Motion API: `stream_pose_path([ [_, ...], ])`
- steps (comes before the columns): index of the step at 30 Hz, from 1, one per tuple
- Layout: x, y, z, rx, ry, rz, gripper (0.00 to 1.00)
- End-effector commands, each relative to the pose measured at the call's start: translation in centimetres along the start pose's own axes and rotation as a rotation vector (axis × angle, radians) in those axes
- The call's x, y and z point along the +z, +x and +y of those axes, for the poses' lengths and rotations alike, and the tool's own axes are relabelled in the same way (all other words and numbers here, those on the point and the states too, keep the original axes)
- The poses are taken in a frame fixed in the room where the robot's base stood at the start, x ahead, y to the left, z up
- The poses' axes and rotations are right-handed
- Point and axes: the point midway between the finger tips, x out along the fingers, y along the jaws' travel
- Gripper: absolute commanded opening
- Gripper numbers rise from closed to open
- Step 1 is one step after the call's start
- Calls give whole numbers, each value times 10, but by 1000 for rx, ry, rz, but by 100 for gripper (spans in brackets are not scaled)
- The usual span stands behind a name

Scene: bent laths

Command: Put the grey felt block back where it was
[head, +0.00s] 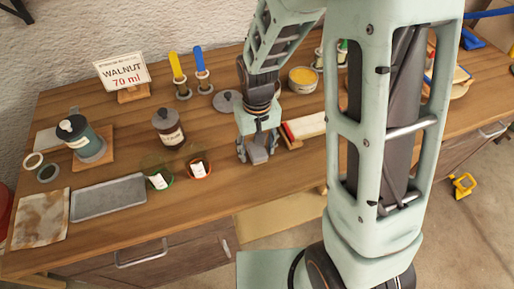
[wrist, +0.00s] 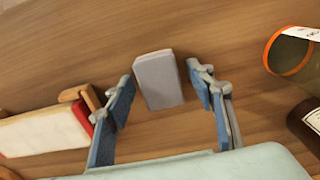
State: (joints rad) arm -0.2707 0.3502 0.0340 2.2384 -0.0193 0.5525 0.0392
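The grey felt block (wrist: 160,80) stands on the wooden bench top between the spread fingers of my gripper (wrist: 162,82) in the wrist view. A narrow gap shows at its right side; its upper left edge is very close to the left finger, and I cannot tell whether they touch. In the head view my gripper (head: 257,150) points down at the middle of the bench, and the grey block (head: 257,155) shows low between the fingers, partly hidden by them. The gripper looks open around the block.
A white block with a red end (head: 305,126) lies close right of my gripper. An orange-rimmed glass (head: 199,170), a green-rimmed glass (head: 158,178) and a brown jar (head: 168,130) stand to the left. Farther left are a grey tray (head: 108,198) and a dark canister (head: 80,137).

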Motion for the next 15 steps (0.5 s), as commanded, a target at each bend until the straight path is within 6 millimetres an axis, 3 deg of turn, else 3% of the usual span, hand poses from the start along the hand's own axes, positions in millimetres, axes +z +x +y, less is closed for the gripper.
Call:
stream_pose_path([
  [8,0,-5,0,0,0,0,50],
  [15,-2,-43,0,0,0,6,50],
])
